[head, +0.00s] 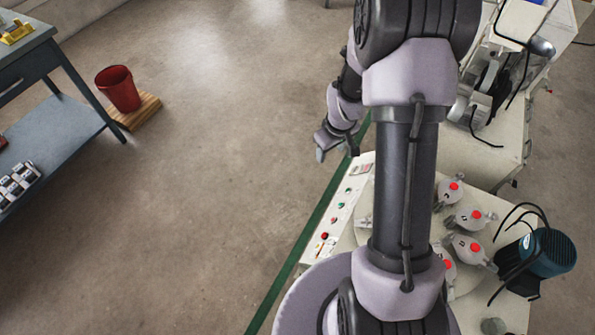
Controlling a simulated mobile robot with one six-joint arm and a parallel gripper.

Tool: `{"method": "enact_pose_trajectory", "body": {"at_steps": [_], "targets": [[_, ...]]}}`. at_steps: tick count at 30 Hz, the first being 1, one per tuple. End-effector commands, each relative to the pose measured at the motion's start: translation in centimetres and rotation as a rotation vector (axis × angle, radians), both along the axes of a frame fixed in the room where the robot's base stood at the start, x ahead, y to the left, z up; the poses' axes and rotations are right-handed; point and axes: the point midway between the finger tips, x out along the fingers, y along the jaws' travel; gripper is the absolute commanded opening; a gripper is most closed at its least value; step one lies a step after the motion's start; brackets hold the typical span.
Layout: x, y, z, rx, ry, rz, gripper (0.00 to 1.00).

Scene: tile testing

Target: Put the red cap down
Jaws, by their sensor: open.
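Several red caps show on round grey metal pieces on the pale machine table at the right, such as an upper one (454,186), a middle one (477,215) and a lower one (475,247). I cannot tell which is the task's red cap. My gripper (337,152) is open, with no object visible between its fingers. It is above the far end of the control panel, up and left of the caps. My own arm crosses the middle of the view and hides part of the machine table.
The control panel (339,206) with small buttons runs along the machine table's left edge. A dark teal motor (548,262) with black cables stands at the right. A red bucket (119,88) and a blue-grey bench (53,118) are at the left. Open floor lies between.

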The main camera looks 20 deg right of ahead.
Motion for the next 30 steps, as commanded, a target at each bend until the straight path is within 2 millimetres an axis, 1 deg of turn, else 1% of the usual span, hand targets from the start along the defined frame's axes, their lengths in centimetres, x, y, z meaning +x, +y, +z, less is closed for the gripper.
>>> {"method": "enact_pose_trajectory", "body": {"at_steps": [1,2,3,5,6,8,9,12,15,16,19,30], "targets": [[0.0,2.2,5.9,0.017,-0.053,-0.054,0.54],[-0.6,3.7,9.1,0.036,-0.078,-0.095,0.54],[-1.8,5.7,13.1,0.066,-0.111,-0.151,0.54],[-4.5,8.9,18.3,0.121,-0.156,-0.23,0.54],[-6.7,10.8,21.1,0.161,-0.183,-0.279,0.54],[-10.2,13.3,24.2,0.224,-0.216,-0.347,0.54],[-12.5,14.7,25.6,0.265,-0.231,-0.387,0.54],[-17.1,17.2,27.5,0.35,-0.254,-0.46,0.54],[-19.7,18.3,28.0,0.401,-0.26,-0.501,0.54],[-20.2,18.5,28.1,0.41,-0.26,-0.507,0.54],[-20.7,18.7,28.1,0.42,-0.259,-0.518,0.54],[-20.5,18.6,28.2,0.418,-0.261,-0.517,0.54]]}}
